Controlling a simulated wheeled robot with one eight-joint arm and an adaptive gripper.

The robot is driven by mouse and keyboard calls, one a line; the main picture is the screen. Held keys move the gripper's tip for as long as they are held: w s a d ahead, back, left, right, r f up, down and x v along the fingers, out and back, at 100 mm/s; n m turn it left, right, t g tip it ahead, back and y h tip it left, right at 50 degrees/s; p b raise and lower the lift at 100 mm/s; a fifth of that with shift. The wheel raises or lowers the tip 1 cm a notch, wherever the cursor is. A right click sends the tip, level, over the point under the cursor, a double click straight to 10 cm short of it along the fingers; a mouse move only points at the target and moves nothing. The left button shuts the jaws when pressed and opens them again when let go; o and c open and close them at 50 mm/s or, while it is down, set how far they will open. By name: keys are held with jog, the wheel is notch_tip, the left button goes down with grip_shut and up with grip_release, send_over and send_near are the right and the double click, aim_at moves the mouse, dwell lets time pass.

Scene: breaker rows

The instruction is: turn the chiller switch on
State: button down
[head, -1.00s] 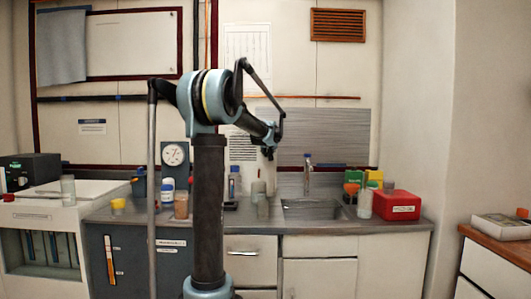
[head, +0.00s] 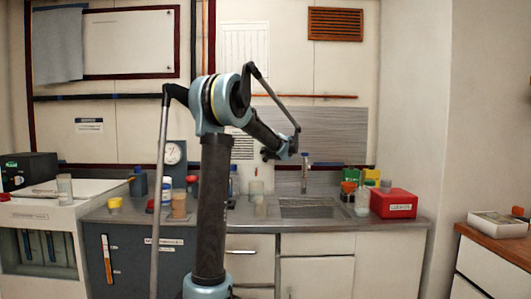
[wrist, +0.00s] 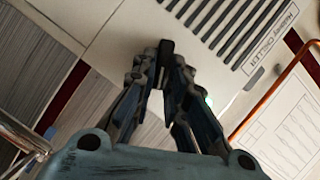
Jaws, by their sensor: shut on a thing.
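A pale panel (wrist: 125,18) with dark vent slots (wrist: 225,35) fills the upper part of the wrist view. A label (wrist: 285,50) on it seems to end in "CHILLER". In the wrist view my gripper (wrist: 165,58) has its fingertips together at this panel, shut on a small dark piece (wrist: 166,47). Whether this piece is the chiller switch's lever, and its position, I cannot tell. In the head view my gripper (head: 268,154) is before the back wall, right of the slotted panel (head: 240,146), which my arm partly hides.
Below is a counter with a sink (head: 312,207), a tap (head: 305,175), a red box (head: 393,203) and several bottles and cups. A brown-topped bench (head: 500,246) stands at the right. An orange pipe (wrist: 265,103) crosses the wall near the gripper.

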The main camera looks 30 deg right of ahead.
jog(key=m+t, duration=0.1)
jog(key=m, duration=0.3)
jog(key=shift+w+d+f+t, duration=0.1)
jog(key=shift+d+f+t, duration=0.1)
jog(key=shift+f+t, duration=0.2)
jog(key=shift+r+m, duration=0.1)
jog(key=shift+m, duration=0.3)
jog(key=c, duration=1.9)
grip_release()
jog(key=o, duration=0.3)
jog(key=shift+w, duration=0.15)
jog(key=s+a, duration=0.2)
jog(key=s, duration=1)
jog(key=shift+f, duration=0.25)
